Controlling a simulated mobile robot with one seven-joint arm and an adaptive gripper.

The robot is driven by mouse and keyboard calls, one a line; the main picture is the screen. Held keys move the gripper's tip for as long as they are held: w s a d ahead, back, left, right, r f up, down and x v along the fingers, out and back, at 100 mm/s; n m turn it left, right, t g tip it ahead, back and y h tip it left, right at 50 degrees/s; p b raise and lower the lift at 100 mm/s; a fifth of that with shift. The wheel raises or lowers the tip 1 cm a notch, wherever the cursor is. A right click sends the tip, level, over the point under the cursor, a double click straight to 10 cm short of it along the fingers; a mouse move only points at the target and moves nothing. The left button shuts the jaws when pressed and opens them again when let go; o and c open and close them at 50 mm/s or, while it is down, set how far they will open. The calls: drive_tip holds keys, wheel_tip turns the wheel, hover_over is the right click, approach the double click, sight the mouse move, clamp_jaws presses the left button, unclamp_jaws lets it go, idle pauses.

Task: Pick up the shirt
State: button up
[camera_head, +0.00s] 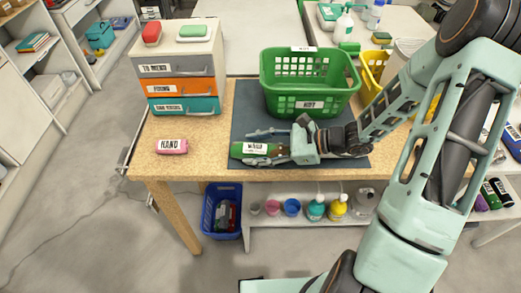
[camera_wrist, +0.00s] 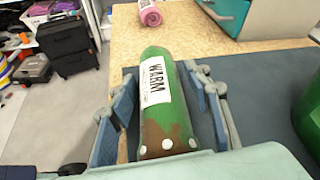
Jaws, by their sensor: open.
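A rolled green shirt (camera_head: 258,148) with brown patches and a white label reading WARM lies on the dark mat (camera_head: 240,113), near the table's front left. It also shows in the wrist view (camera_wrist: 166,118), lying lengthwise between the fingers. My gripper (camera_head: 262,146) is open, with one finger on each side of the roll. In the wrist view, small gaps show between my gripper (camera_wrist: 160,90) fingers and the roll. The roll's near end is partly hidden by the gripper's base.
A pink roll (camera_head: 172,146) labelled HAND lies to the left. A drawer unit (camera_head: 178,70) stands at the back left. A green basket (camera_head: 310,80) labelled HOT stands behind my gripper, with a yellow basket (camera_head: 373,72) to its right. A blue bin (camera_head: 221,212) is below the table.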

drive_tip(key=shift+c, duration=0.4)
drive_tip(key=c, duration=0.8)
drive_tip(key=shift+r, duration=0.1)
drive_tip(key=shift+r, duration=0.6)
drive_tip(key=s+r+b, duration=0.1)
drive_tip(key=s+r, duration=0.2)
drive_tip(key=s, duration=0.1)
drive_tip(key=s+d+r+b, duration=0.1)
drive_tip(key=s+r+b, duration=0.1)
drive_tip(key=s+r, duration=0.2)
drive_tip(key=s+r+b, duration=0.2)
drive_tip(key=s+r, duration=0.2)
drive_tip(key=s, duration=0.2)
drive_tip(key=shift+d+r, duration=0.25)
drive_tip(key=shift+d, duration=0.05)
drive_tip(key=shift+s, duration=0.1)
